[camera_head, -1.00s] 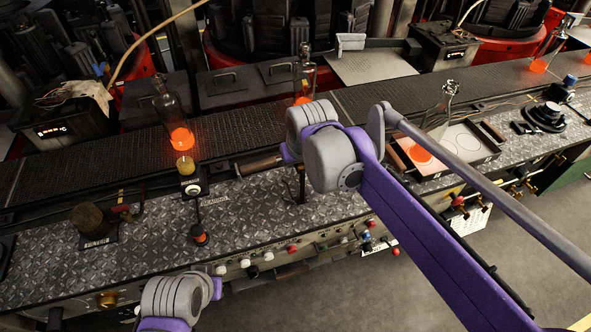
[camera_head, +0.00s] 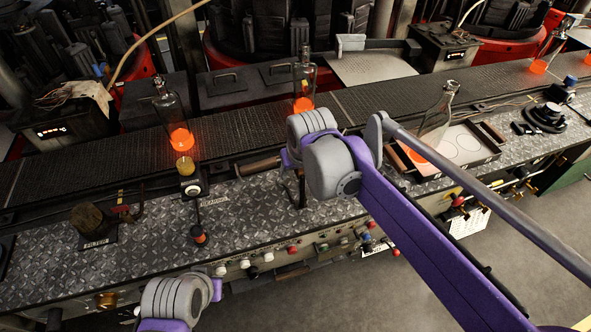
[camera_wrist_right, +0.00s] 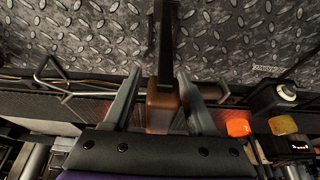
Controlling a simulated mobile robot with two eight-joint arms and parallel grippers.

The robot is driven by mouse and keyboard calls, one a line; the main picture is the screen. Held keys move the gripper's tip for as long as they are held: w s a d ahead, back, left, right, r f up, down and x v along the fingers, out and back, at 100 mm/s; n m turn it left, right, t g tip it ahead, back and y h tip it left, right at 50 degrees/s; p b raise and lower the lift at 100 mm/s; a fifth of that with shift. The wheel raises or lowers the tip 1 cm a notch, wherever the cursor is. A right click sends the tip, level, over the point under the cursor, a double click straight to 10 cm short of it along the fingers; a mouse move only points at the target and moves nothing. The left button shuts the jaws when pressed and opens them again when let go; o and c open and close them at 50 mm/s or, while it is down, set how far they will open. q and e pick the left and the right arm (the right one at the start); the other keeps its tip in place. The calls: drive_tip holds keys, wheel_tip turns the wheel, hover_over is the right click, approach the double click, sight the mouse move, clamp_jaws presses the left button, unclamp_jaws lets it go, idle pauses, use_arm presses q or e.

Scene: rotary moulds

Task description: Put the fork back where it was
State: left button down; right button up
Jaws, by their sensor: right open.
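A tool with a wooden handle (camera_head: 262,165) lies level along the back edge of the metal bench, beside the belt. In the right wrist view its metal rod (camera_wrist_right: 92,87) widens into a forked end at the left, and its handle (camera_wrist_right: 208,91) shows at the right; I take it for the fork. My right gripper (camera_wrist_right: 159,85) is open above it. Between its fingers is a brown block (camera_wrist_right: 162,108) with a dark upright bar (camera_wrist_right: 166,45); I cannot tell whether it belongs to a stand. In the head view my right wrist hides the fingers. My left gripper is out of view.
Clear bottles with glowing orange bases stand along the belt (camera_head: 245,127), one by a small round post (camera_head: 190,187). A tilted bottle (camera_head: 436,122) stands at a shallow tray (camera_head: 480,158) on the right. A brown block (camera_head: 90,217) sits at left.

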drive_tip(key=p+v, duration=0.1)
drive_tip(key=v, duration=1.1)
drive_tip(key=shift+r, duration=0.15)
drive_tip(key=s+d+f+m+h, duration=0.1)
drive_tip(key=s+d+f+m, duration=0.2)
drive_tip(key=s+d+f, duration=1.3)
wheel_tip(320, 180, down, 4)
drive_tip(key=s, duration=0.2)
drive_tip(key=shift+s+m+t, duration=0.3)
drive_tip(key=shift+s+t, duration=0.05)
drive_tip(key=shift+t, duration=0.05)
drive_tip(key=shift+d+r, duration=0.1)
drive_tip(key=shift+d, duration=0.1)
